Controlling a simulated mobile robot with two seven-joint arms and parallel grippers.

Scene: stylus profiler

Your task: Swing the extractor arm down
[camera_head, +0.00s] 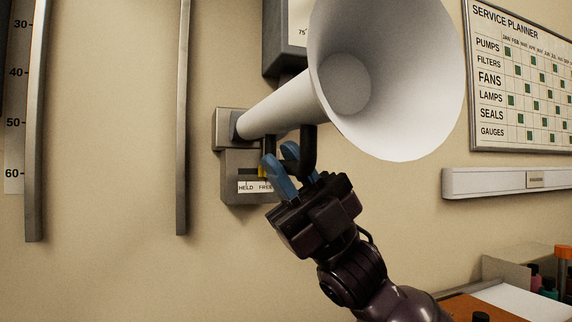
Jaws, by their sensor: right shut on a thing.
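The extractor arm (283,108) is a white tapered tube that widens into a large flared hood (415,60). It comes out of a grey wall bracket (226,128) and points up and to the right. A dark handle (309,150) hangs under the tube. My right gripper (286,164), with blue fingers, is shut on the handle from below. The fingers hide part of the handle. Below the bracket, a grey box (240,165) carries a label reading HELD and FREE, with a small yellow mark partly hidden by a finger. My left gripper is not in view.
Two vertical metal rails (183,120) are on the wall at left, with a number scale (14,100) beside the far-left one. A service planner board (520,80) and a white ledge (505,181) are at right. Bottles and a tray (505,272) stand at lower right.

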